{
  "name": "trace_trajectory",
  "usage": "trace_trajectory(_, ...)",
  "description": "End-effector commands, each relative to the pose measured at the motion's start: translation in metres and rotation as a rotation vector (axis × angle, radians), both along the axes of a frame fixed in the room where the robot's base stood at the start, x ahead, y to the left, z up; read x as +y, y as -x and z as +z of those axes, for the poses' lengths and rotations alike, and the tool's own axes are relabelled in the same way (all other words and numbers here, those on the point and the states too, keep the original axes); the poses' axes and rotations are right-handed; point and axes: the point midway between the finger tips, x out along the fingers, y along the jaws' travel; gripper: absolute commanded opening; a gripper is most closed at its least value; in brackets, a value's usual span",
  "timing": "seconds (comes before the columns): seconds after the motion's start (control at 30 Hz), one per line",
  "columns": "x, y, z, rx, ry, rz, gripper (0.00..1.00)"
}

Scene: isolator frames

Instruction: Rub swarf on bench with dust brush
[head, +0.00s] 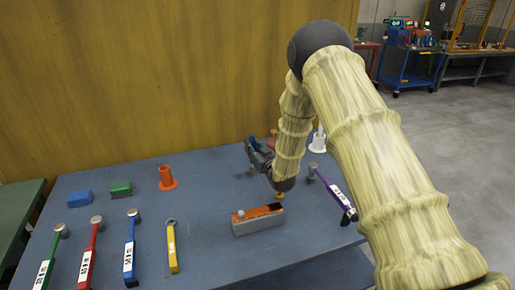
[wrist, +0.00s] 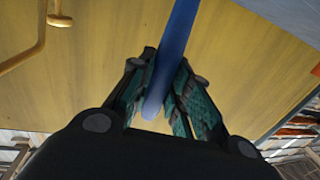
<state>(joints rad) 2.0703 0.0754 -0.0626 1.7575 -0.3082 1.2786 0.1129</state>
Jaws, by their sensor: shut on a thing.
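My gripper (wrist: 166,88) is shut on a smooth blue handle (wrist: 178,45), which runs up out of the top of the wrist view. This may be the dust brush; no bristles can be made out. In the head view my gripper (head: 259,157) is at the back of the blue-grey bench (head: 205,222), partly hidden by my arm. I cannot tell whether what it holds touches the bench. No swarf can be made out on the bench; my arm covers part of it.
Green, red and blue-handled hammers (head: 88,254) and a yellow wrench (head: 172,248) lie at front left. Blue (head: 79,198) and green blocks (head: 121,189) and an orange holder (head: 167,179) stand behind. A grey-orange box (head: 257,222) is mid-bench; a purple-handled hammer (head: 334,190) lies right.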

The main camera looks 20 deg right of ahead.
Motion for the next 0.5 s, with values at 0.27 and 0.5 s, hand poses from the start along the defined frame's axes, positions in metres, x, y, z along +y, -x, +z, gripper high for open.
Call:
trace_trajectory(0.27,0.018,0.002,-0.001,0.001,-0.001,-0.008,0.0)
trace_trajectory(0.5,0.039,0.002,-0.004,0.001,-0.001,-0.008,0.0)
